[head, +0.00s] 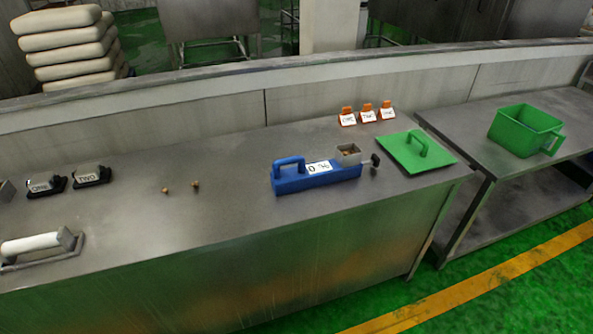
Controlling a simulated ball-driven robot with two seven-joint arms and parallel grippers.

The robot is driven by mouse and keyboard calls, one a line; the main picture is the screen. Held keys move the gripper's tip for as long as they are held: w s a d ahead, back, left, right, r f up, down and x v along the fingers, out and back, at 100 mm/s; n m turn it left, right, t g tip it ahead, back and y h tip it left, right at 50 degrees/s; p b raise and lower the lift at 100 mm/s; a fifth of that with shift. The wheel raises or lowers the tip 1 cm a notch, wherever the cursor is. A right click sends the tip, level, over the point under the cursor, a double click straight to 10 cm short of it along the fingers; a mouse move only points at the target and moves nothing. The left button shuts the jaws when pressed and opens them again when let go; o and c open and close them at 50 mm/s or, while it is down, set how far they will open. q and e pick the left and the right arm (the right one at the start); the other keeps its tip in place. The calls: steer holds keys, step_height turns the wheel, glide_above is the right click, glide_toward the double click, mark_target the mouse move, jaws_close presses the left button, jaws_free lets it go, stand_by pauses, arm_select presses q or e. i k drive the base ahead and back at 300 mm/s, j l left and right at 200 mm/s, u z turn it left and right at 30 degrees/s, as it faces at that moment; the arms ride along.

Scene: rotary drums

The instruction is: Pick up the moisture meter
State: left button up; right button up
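The moisture meter (316,174) is a blue box on the long metal table, with a blue carrying handle on its left part. The meter sits flat near the table's front edge. Neither of my grippers is in view.
A green plate with a handle (417,151) lies right of the meter, with orange-and-white tags (366,114) behind. Two small brown pieces (196,184) lie to its left. Further left are black labelled items (91,175) and a white roller-like tool (32,244). A green bin (524,130) stands on the right table.

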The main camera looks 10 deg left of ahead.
mark_target(347, 164)
steer(key=i+l+u, duration=0.25)
steer(key=l+u, duration=0.3)
steer(key=i+l+u, duration=0.25)
steer(key=l, duration=0.2)
steer(key=k, duration=0.05)
